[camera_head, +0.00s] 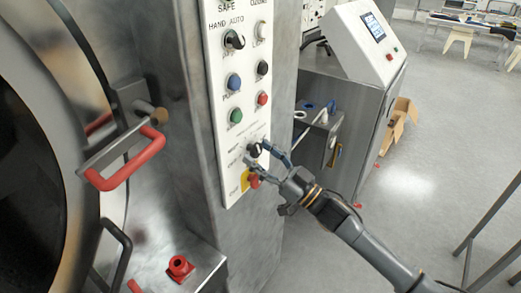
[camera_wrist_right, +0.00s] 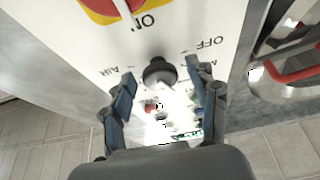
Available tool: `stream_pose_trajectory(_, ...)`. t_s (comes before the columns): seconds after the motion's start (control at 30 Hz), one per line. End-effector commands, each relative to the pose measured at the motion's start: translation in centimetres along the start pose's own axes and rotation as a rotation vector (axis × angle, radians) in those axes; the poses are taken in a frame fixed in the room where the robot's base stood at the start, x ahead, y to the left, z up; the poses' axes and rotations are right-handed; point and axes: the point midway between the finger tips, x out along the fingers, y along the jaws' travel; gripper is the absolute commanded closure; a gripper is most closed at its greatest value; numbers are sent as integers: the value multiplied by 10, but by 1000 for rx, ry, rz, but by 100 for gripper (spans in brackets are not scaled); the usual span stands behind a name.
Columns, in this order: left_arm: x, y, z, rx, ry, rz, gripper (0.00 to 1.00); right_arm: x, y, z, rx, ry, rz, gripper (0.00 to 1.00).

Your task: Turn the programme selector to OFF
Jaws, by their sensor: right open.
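The programme selector is a black knob (camera_head: 253,150) low on the white control panel (camera_head: 226,105). In the right wrist view the knob (camera_wrist_right: 159,70) sits in the middle, with upside-down labels around it; OFF and AIR can be read. I cannot tell exactly where its pointer aims. My right gripper (camera_head: 257,153) is open in front of the panel. In the right wrist view its fingers (camera_wrist_right: 160,78) are on either side of the knob, with a visible gap; contact is not clear. My left gripper is not in view.
A red-and-yellow switch (camera_head: 253,181) is just below the selector, close to my fingers. Several buttons and a HAND/AUTO knob (camera_head: 234,40) are above. A red-handled door latch (camera_head: 128,160) projects at left. A steel cabinet (camera_head: 345,110) stands behind; open floor lies right.

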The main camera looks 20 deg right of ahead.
Motion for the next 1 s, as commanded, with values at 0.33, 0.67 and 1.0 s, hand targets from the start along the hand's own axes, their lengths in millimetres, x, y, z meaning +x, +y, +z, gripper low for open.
stream_pose_trajectory(0.33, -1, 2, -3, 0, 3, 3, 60, 4, 0, 1, 0, -1, 1, 40)
stream_pose_trajectory(0.67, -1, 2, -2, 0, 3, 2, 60, 4, 0, 0, 0, -1, 1, 93)
stream_pose_trajectory(1.0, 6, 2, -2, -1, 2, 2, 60, 3, 1, 2, -69, -2, -28, 93)
